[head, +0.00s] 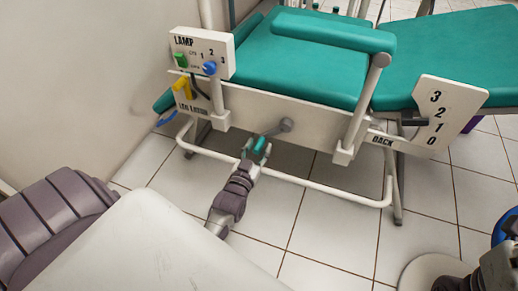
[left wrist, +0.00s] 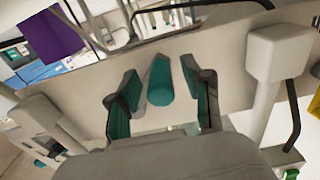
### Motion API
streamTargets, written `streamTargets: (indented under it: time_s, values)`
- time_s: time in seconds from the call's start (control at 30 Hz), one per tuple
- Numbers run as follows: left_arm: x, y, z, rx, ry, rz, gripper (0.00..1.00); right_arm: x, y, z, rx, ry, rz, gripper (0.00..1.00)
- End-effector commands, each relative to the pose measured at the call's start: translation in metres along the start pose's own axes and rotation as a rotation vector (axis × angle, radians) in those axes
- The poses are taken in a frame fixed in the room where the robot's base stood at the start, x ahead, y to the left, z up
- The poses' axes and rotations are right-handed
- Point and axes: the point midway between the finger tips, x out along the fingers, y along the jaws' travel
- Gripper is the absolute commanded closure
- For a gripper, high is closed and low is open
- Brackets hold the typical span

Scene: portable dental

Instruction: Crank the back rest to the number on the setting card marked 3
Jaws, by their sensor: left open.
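The back rest crank (head: 285,125) sticks out of the chair's white side panel. Its teal grip shows in the left wrist view (left wrist: 160,84) between my two fingers, with a gap visible on each side. My left gripper (head: 256,148) is open around the grip; it also shows in the left wrist view (left wrist: 160,95). The white BACK scale (head: 452,103) reads 3, 2, 1, 0 from top to bottom. Its dark pointer (head: 414,121) sits near the 1 and 2; I cannot tell exactly where. I cannot make out a setting card.
A LAMP panel (head: 203,50) with green and blue knobs stands at the left. A yellow lever (head: 182,88) sits beside the leg label. The teal seat (head: 285,62) is above the panel. A white tube rail (head: 325,188) runs low in front.

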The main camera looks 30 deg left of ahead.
Motion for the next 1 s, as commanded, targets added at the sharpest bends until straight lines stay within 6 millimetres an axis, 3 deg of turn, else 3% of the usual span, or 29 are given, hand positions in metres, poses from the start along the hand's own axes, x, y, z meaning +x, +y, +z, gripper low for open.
streamTargets:
  time_s: [0.4, 0.7, 1.0]
  values:
    - [0.0082, -0.0002, -0.0002, 0.001, -0.001, 0.0, 0.52, 0.0021, -0.0002, 0.0001, -0.001, 0.011, -0.004, 0.6]
    - [0.008, -0.0001, -0.0001, 0.001, -0.001, 0.0, 1.0, 0.002, -0.0003, 0.0001, -0.001, 0.011, -0.004, 0.6]
    - [0.0078, 0.0, 0.0, -0.001, -0.001, 0.0, 1.0, 0.002, -0.0003, 0.0001, -0.001, 0.011, -0.004, 0.6]
